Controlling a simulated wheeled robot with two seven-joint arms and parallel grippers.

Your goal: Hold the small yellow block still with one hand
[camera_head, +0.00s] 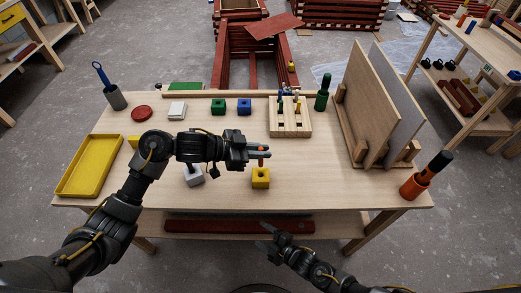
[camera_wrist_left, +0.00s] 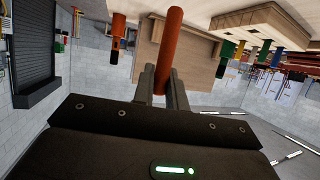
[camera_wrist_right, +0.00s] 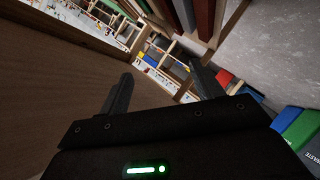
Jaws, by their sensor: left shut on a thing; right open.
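The small yellow block (camera_head: 260,180) stands on the workbench near its front edge, with a dark hole in its top. My left gripper (camera_head: 262,152) is just above and behind it in the picture, shut on an orange rod (camera_wrist_left: 170,45). The fingers hide part of the rod in the head view; I cannot tell whether its lower end touches the block. My right gripper (camera_head: 267,236) is open and empty, in front of the bench's front edge and apart from the block. The right wrist view shows nothing between its fingers (camera_wrist_right: 160,90).
The bench right of the yellow block is clear.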

